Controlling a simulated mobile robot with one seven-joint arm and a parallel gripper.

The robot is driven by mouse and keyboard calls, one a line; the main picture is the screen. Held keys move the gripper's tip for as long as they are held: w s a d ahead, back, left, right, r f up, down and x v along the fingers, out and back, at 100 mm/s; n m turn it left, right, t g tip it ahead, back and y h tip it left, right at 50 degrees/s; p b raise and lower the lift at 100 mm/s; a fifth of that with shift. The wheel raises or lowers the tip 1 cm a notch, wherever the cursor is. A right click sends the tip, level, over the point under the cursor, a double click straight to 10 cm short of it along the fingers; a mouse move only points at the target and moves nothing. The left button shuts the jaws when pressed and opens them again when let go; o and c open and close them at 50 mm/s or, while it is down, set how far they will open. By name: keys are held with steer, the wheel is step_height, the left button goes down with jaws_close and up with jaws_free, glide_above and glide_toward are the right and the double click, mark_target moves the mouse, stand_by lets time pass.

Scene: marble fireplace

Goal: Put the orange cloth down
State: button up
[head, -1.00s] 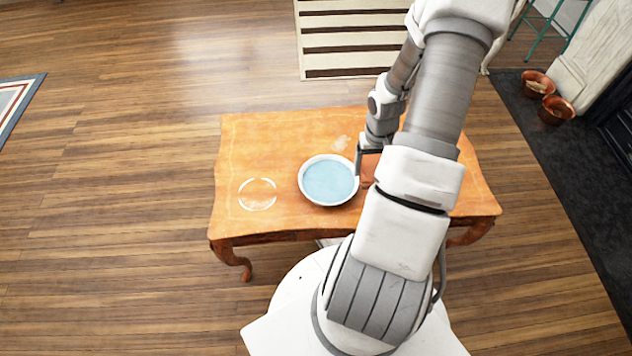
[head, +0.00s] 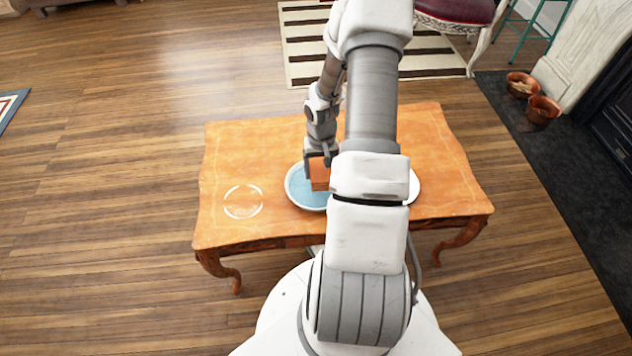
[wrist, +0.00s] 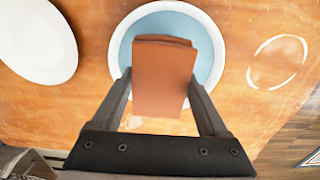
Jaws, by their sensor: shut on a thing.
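The orange cloth (head: 319,174) is a folded block held between the fingers of my gripper (head: 320,160). In the wrist view the cloth (wrist: 162,78) sits between both fingertips of my gripper (wrist: 160,85), over a round white-rimmed bowl with a blue inside (wrist: 119,45). In the head view the bowl (head: 292,190) is on the wooden table, partly hidden by my arm and the cloth. Whether the cloth touches the bowl's inside cannot be told.
The wooden table (head: 255,150) also bears a white plate (wrist: 40,40), mostly hidden behind my arm in the head view. A clear-looking ring-shaped dish (head: 243,201) lies at its left. A striped rug (head: 300,50) is behind the table. Bare tabletop shows at both sides.

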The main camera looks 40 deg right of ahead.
mark_target(316, 167)
steer(key=shift+w+a+f, duration=0.25)
steer(key=shift+w+f, duration=0.2)
steer(key=shift+w, duration=0.1)
steer(key=shift+f+b, duration=0.9)
steer(key=shift+f, duration=1)
steer(key=shift+f, duration=0.2)
steer(key=o, duration=1.1)
step_height(316, 167, up, 12)
steer(key=p, duration=0.4)
steer(key=shift+r, duration=0.25)
